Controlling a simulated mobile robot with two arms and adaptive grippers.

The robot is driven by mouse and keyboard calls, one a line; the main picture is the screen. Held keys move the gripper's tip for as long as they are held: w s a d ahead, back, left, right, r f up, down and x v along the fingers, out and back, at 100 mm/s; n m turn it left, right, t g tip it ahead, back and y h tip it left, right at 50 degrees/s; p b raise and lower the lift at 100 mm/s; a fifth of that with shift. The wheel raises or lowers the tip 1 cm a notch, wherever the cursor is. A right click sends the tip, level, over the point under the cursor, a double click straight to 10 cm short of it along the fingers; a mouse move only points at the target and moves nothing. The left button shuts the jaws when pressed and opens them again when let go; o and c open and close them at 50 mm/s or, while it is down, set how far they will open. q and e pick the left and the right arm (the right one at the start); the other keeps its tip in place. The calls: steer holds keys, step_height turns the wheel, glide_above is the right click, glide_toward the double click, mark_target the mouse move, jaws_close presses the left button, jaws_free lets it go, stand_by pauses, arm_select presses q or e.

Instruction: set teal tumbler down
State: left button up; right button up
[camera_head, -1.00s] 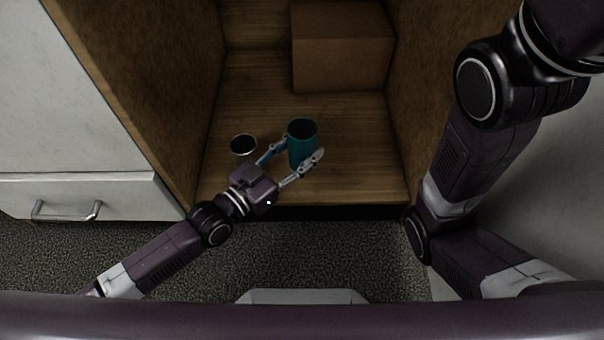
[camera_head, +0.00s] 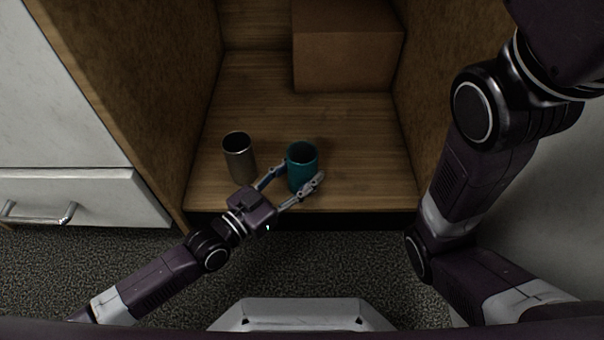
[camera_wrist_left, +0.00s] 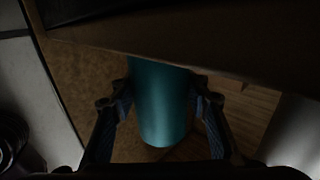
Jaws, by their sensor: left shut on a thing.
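The teal tumbler (camera_head: 302,173) is upright at the front of the wooden cabinet floor (camera_head: 350,150). My left gripper (camera_head: 300,174) is shut on it, one finger on each side. In the left wrist view the tumbler (camera_wrist_left: 160,105) fills the space between the two fingers (camera_wrist_left: 161,97). I cannot tell whether its base touches the wood; its lower part is partly hidden by a finger. My right arm shows at the right, but its gripper is out of view.
A grey metal cup (camera_head: 239,160) stands just left of the teal tumbler, with a small gap. A brown box (camera_head: 345,45) sits at the back right. Brown side walls (camera_head: 165,75) bound the space. Bare wood lies behind the tumbler. A white drawer (camera_head: 80,195) is at the left.

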arm_select(q)
steer(key=shift+r, duration=0.15)
steer(key=o, duration=1.3)
steer(key=shift+s+a, duration=0.1)
steer(key=p+v, duration=0.6)
steer(key=v, duration=0.5)
steer(key=shift+s+a, duration=0.25)
steer(key=shift+s, duration=0.05)
